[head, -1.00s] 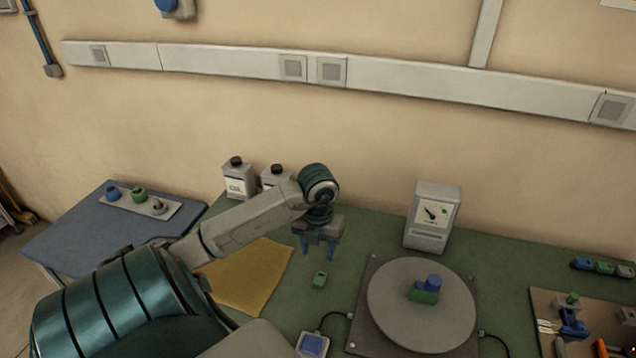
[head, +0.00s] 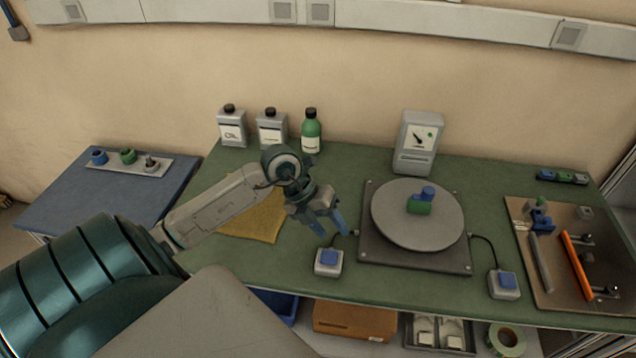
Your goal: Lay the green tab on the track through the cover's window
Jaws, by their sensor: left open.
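My left gripper (head: 328,232) is open, pointing down over the green table, left of the turntable. No thing shows between its fingers. The small green piece seen earlier on the table below it is now hidden, likely behind the gripper. A grey round disc (head: 395,225) lies on a dark square base (head: 375,252). On the disc are a green block (head: 418,208) and a blue piece (head: 428,192), touching in this view. I cannot make out a cover with a window or a track. My right gripper is not in view.
A button box (head: 328,262) stands at the front, another (head: 503,285) right of the base. A meter (head: 417,142) and bottles (head: 311,130) stand at the back. A brown board (head: 520,235) with orange and grey bars lies right. A yellow cloth (head: 255,218) lies under my left arm.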

